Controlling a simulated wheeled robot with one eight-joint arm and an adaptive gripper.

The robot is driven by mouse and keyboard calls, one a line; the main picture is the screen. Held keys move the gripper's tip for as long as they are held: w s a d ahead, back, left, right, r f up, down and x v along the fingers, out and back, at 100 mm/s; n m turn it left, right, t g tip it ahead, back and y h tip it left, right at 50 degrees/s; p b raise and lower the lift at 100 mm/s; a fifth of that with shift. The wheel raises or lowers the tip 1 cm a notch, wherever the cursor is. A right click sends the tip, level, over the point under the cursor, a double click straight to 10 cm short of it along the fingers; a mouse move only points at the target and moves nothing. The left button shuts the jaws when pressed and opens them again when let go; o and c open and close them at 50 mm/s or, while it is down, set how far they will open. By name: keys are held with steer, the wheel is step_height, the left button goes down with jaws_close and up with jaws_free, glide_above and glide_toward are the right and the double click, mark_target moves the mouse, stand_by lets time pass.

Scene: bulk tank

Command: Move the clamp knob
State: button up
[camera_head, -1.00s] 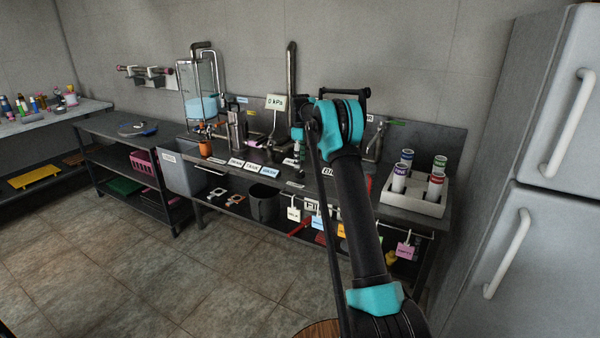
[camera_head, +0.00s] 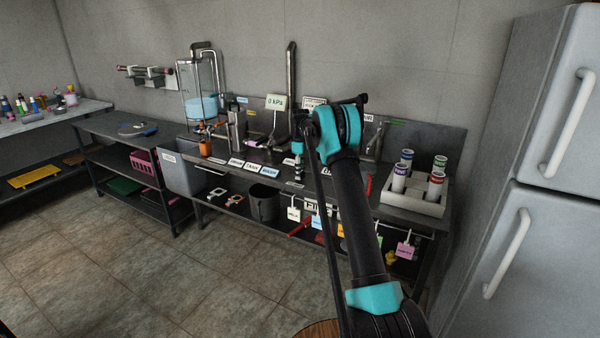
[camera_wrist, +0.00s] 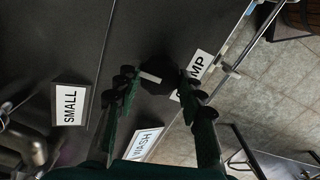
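In the wrist view a dark, roundish knob (camera_wrist: 160,67) with a short white bar on it lies between my fingertips, beside a white label ending in "MP" (camera_wrist: 198,66). It looks like the clamp knob, but its dark shape is hard to make out. My gripper (camera_wrist: 157,80) is open, with a finger on either side of the knob; I cannot tell whether either touches it. In the head view my gripper (camera_head: 298,158) is small and partly hidden by my arm over the bench, and the knob cannot be made out.
"SMALL" (camera_wrist: 70,104) and "WASH" (camera_wrist: 143,144) labels lie near the gripper. A fridge (camera_head: 550,150) stands right; the floor in front is open.

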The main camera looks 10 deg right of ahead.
steer(key=c, duration=0.5)
steer(key=shift+o, duration=0.2)
steer(key=shift+m, duration=0.3)
steer(key=m, duration=0.9)
steer(key=shift+m, duration=2.6)
steer(key=o, duration=1.2)
steer(key=shift+c, duration=0.2)
